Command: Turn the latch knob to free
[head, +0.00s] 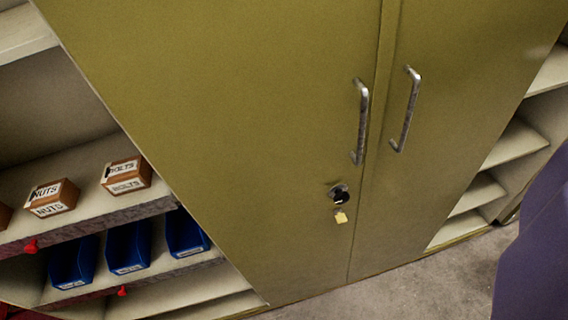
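A small dark round knob or key lock (339,193) with a metal rim sits low on the left door (250,130) of an olive-green cabinet. A yellow tag (341,217) hangs just below it. Whether the knob is the latch knob, and which way it is turned, I cannot tell at this size. Both cabinet doors look shut. A metal bar handle (361,122) is on the left door above the knob, and another handle (406,110) is on the right door (460,90). My gripper is not in view, and nothing touches the knob.
Left shelves hold small boxes labelled NUTS (52,197) and BOLTS (126,175), with blue bins (128,246) below. Open pale shelves (513,148) stand right of the cabinet. Grey floor (420,285) is clear in front. A purple surface (535,250) borders the right edge.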

